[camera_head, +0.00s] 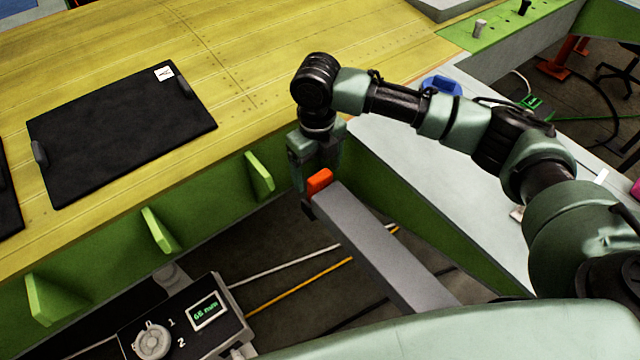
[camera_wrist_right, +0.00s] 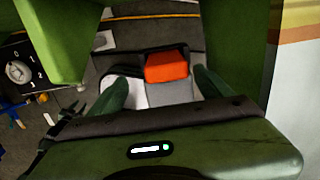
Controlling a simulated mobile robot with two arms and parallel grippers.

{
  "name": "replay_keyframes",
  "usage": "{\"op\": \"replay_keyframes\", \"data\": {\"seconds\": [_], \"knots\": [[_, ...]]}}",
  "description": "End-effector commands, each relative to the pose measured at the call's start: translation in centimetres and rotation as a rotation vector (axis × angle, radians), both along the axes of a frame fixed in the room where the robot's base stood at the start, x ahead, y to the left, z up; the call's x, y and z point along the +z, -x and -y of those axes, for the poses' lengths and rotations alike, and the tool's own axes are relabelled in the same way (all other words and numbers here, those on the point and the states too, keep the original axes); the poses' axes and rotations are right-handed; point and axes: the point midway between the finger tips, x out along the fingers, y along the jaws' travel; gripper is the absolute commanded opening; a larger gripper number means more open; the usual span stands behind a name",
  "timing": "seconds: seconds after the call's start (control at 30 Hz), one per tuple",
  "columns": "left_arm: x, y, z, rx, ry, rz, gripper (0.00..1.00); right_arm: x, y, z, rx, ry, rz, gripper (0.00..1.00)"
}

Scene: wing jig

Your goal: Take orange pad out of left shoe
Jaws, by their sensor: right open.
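The orange pad (camera_head: 320,181) sits at the far end of a grey beam (camera_head: 385,250), in a small dark holder (camera_head: 307,208) that looks like the shoe. In the right wrist view the pad (camera_wrist_right: 167,67) shows between the two fingers, with the dark holder edge (camera_wrist_right: 160,50) behind it. My right gripper (camera_head: 315,172) points down over the beam end. It is open, with one finger on each side of the pad and a visible gap to each. Its fingers partly hide the holder. My left gripper is not in view.
A yellow-green wing panel (camera_head: 250,60) with a black mat (camera_head: 120,130) lies to the left and back. Green ribs (camera_head: 260,175) stick out below its edge. A control box (camera_head: 185,325) with a dial and display stands at the lower left. A pale table (camera_head: 440,165) lies right.

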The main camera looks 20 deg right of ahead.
Motion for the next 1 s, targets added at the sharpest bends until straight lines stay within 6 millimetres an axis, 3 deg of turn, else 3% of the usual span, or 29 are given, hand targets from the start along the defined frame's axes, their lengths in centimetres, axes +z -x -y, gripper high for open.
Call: {"op": "replay_keyframes", "data": {"seconds": [0.1, 0.23, 0.53, 0.8, 1.0], "knots": [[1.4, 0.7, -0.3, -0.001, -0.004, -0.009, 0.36, -1.5, 0.1, 0.6, -0.004, 0.003, -0.005, 0.80], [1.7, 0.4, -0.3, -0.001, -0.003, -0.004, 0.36, -3.4, 0.0, 0.6, -0.002, 0.003, -0.003, 0.80], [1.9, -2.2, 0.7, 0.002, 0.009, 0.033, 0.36, -4.1, -0.1, 0.6, -0.001, 0.002, 0.001, 0.80], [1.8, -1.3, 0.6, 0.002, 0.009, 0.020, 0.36, -4.1, -0.1, 0.5, -0.001, 0.002, 0.001, 0.12], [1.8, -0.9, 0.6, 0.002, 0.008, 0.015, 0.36, -4.1, -0.1, 0.6, -0.001, 0.002, 0.001, 0.12]]}}
